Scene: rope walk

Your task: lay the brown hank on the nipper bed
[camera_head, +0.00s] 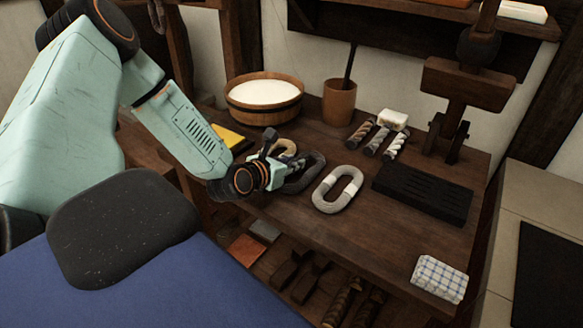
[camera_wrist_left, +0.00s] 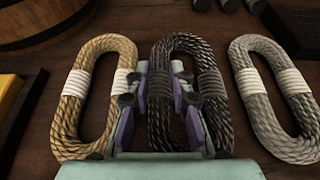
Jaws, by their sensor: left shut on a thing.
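A black grooved slab (camera_head: 424,194), which may be the nipper bed, lies right of the grey hank in the head view. Its top is bare. My right gripper is out of view.
A wooden tub (camera_head: 264,112) and a wooden cup (camera_head: 339,103) with a stick stand at the back. Several short rope pieces (camera_head: 377,140) and a white block (camera_head: 392,119) lie behind the slab. A checked cloth bundle (camera_head: 439,279) sits at the front right. A wooden post stands behind.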

